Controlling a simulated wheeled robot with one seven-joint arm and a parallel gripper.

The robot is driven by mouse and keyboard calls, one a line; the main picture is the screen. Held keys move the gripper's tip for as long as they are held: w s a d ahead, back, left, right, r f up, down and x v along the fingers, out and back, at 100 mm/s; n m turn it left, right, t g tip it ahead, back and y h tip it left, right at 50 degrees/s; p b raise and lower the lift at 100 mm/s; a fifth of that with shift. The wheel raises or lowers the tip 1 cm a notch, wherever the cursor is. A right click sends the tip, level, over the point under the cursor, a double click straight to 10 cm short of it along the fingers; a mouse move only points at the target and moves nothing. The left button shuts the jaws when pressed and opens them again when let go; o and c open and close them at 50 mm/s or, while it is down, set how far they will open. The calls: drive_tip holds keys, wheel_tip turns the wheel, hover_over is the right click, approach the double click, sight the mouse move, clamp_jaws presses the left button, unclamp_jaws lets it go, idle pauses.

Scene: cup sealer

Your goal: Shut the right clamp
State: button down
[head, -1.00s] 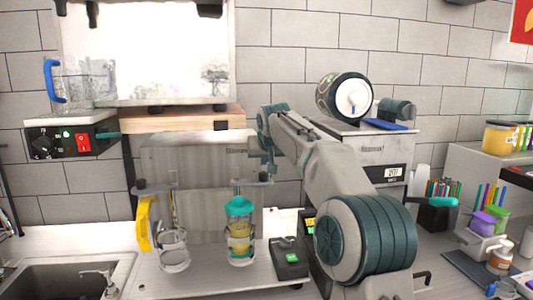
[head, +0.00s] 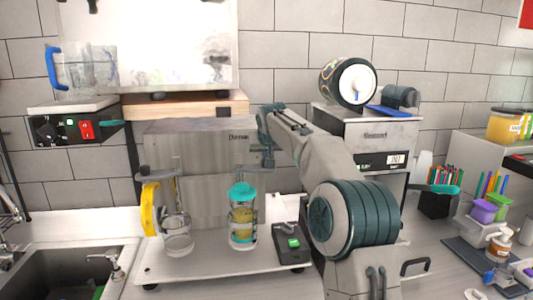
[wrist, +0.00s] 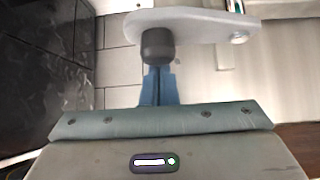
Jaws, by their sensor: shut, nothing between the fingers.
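The right clamp shows in the wrist view as a pale grey arm (wrist: 200,24) with a dark round knob (wrist: 158,46) under it. The blue fingers of my gripper (wrist: 158,85) are shut and empty, just below the knob in the picture. I cannot tell whether they touch it. In the head view, a cup with a teal top and yellow contents (head: 243,226) stands at the right station of the sealer. My gripper (head: 268,158) is above and behind this cup, partly hidden by my arm. The clamp is too small there to judge its angle.
A left station has a yellow handle (head: 150,208) and a clear cup holder (head: 177,235). A small black box with a green button (head: 291,243) stands right of the cup. A sink (head: 65,275) is at lower left. A grey machine (head: 375,145) stands behind my arm.

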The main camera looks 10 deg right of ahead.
drive_tip(key=shift+s+a+m+h, duration=0.1)
drive_tip(key=shift+s+m+h, duration=0.2)
drive_tip(key=shift+m+h, duration=0.1)
drive_tip(key=shift+s+m+h+b, duration=0.3)
drive_tip(key=shift+s+m+b, duration=0.05)
drive_tip(key=shift+m, duration=0.05)
drive_tip(key=s+a+m+g+h, duration=0.1)
drive_tip(key=s+m+h, duration=0.1)
drive_tip(key=m, duration=0.1)
drive_tip(key=s+a+m+g+h, duration=0.1)
drive_tip(key=s+a+m+h, duration=0.1)
drive_tip(key=s+a+m+g+h+p, duration=0.1)
drive_tip(key=s+a+m, duration=0.1)
drive_tip(key=m, duration=0.1)
drive_tip(key=shift+a+m+g+h, duration=0.15)
drive_tip(key=shift+m+g+h, duration=0.15)
drive_tip(key=shift+g+h, duration=0.1)
drive_tip(key=shift+s+a, duration=0.2)
drive_tip(key=shift+a, duration=0.85)
drive_tip(key=shift+a, duration=0.15)
